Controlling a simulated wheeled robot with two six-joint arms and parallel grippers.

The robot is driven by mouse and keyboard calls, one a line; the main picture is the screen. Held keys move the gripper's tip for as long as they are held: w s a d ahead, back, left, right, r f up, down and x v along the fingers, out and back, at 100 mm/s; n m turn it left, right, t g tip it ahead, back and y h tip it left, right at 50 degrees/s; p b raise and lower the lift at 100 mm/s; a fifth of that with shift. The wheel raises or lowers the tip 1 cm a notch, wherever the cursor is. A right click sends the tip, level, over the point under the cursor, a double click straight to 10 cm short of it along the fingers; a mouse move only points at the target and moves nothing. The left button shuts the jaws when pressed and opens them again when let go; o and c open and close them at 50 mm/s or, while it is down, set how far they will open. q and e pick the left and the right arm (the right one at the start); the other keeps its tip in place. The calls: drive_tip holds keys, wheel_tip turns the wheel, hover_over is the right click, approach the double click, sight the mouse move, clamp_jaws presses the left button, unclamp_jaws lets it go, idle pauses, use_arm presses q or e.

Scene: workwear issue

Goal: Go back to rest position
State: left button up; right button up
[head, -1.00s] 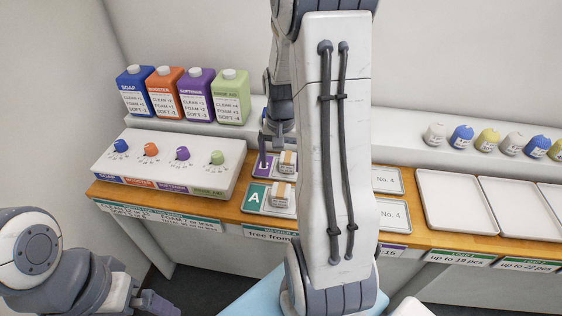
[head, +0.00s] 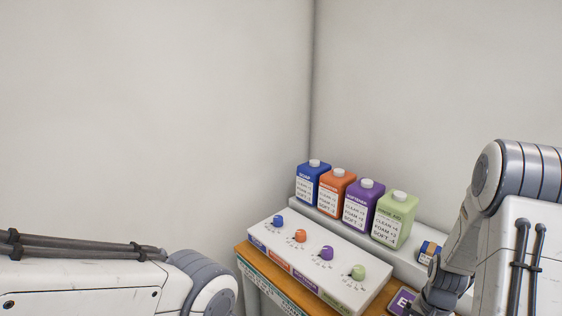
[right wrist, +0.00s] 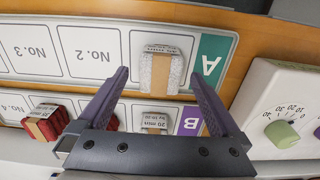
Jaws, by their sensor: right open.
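A white dial panel (head: 270,238) stands on the wooden counter (head: 290,290), with blue, orange, purple and green bottles (head: 394,220) behind it. The wrist view shows a dark red block (right wrist: 45,127) and numbered slots (right wrist: 88,50).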

wheel_tip(320, 180, down, 3)
drive_tip(key=shift+r, duration=0.2)
wheel_tip(320, 180, up, 2)
drive_tip(key=shift+r+b, duration=0.35)
drive_tip(key=shift+r, duration=0.7)
